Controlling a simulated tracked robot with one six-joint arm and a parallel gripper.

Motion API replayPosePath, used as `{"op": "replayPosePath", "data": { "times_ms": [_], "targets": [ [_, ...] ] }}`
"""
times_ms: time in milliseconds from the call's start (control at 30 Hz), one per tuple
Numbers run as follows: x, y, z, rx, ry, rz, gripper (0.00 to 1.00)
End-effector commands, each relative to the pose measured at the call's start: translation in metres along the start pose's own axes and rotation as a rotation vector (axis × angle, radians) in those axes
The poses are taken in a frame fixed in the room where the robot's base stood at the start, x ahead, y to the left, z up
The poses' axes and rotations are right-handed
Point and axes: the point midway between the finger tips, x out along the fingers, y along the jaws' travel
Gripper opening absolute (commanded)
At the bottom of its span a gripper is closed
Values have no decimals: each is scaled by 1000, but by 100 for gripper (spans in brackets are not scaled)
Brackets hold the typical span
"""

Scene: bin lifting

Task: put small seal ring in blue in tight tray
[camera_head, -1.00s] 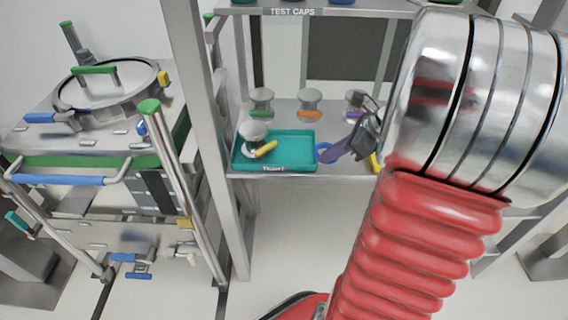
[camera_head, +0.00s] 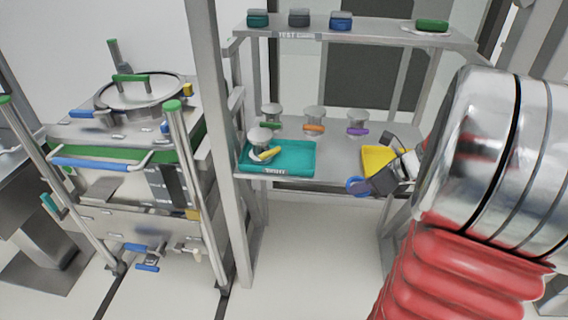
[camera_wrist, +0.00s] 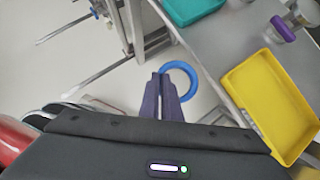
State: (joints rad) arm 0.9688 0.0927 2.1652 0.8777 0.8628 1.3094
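The small blue seal ring (camera_head: 353,187) is held at the tips of my gripper (camera_head: 372,186), in front of the shelf's front edge. In the wrist view my gripper's two dark fingers (camera_wrist: 161,78) are close together on one side of the blue ring (camera_wrist: 193,76), which juts out to the right over open floor. The teal tray (camera_head: 297,158), whose front label seems to read TIGHT, lies on the shelf left of my gripper. It also shows at the top of the wrist view (camera_wrist: 205,12). A metal knob-shaped part with a yellow piece (camera_head: 265,146) sits in its left part.
A yellow tray (camera_head: 378,160) lies on the shelf behind my gripper and shows right of it in the wrist view (camera_wrist: 270,100). Several metal caps, one with a purple band (camera_head: 358,121), stand behind the trays. A shelf post (camera_head: 222,130) rises left of the teal tray.

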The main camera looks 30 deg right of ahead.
Motion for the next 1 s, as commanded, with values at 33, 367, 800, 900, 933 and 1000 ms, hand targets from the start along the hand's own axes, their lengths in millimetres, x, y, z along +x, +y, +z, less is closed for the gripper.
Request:
{"op": "replayPosePath", "data": {
  "times_ms": [33, 367, 800, 900, 933, 1000],
  "targets": [
    [3, -2, 1, 21, 0, -15, 0],
    [24, -17, 4, 184, -1, -142, 0],
    [88, 4, 33, 411, 0, -321, 0],
    [102, 17, 45, 428, -1, -333, 0],
    [106, 21, 49, 430, -1, -336, 0],
    [116, 32, 58, 433, -2, -338, 0]
  ]
}}
